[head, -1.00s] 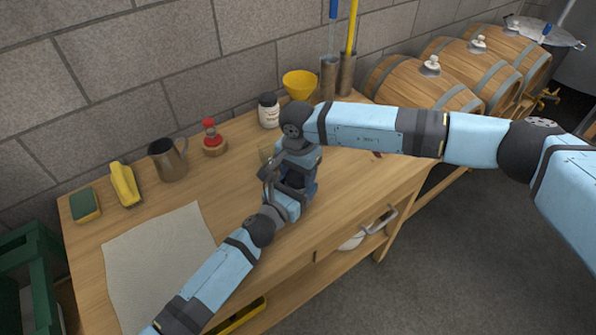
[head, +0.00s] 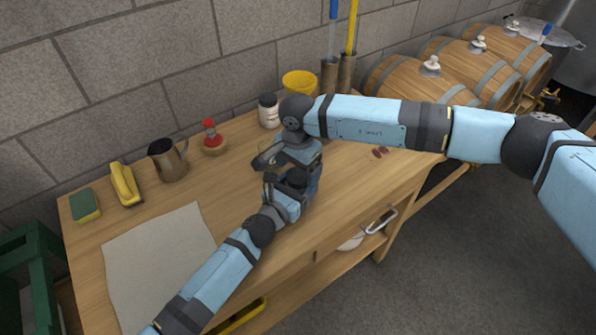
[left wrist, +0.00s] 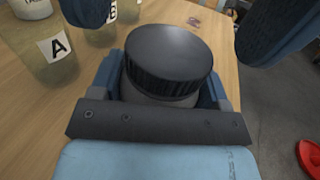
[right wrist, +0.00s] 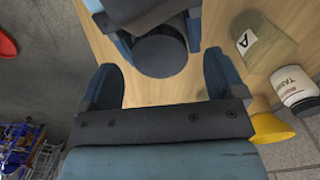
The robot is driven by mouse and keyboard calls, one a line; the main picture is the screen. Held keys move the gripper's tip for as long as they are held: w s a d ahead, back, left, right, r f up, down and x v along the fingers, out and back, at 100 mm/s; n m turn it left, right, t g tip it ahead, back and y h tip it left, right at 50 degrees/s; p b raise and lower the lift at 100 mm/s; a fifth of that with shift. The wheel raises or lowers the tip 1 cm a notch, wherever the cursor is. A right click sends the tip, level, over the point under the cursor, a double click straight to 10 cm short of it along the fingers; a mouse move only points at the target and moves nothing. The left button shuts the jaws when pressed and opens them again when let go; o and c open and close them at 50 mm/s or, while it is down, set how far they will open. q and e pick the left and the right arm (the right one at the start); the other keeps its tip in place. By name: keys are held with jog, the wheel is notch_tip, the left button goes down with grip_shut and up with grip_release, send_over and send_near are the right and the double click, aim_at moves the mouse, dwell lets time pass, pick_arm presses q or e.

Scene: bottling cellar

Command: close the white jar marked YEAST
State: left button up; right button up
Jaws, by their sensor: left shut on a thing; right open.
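The jar (left wrist: 160,88) has a pale body and a ribbed black lid (left wrist: 168,52). My left gripper (left wrist: 165,75) is shut on its body. Its marking is hidden, so I cannot read YEAST. The lid sits on the mouth and looks level; I cannot tell how tight it is. In the right wrist view the lid (right wrist: 160,56) lies between the spread fingers of my right gripper (right wrist: 160,76), which is open above the jar and shows gaps on both sides. In the head view my arms hide the jar.
A white jar (head: 268,113) with a black lid, labelled TANN..., stands at the back by a yellow funnel (head: 299,82). Glass jars marked A (left wrist: 55,60) and B stand close to the held jar. A jug (head: 168,160) and a grey cloth (head: 158,260) are farther left.

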notch_tip(320, 180, up, 10)
dwell(0.3)
pick_arm(q)
jog(key=o, duration=1.8)
jog(key=v, duration=1.3)
jog(key=shift+s+a, duration=0.3)
pick_arm(e)
jog(key=shift+f, duration=0.1)
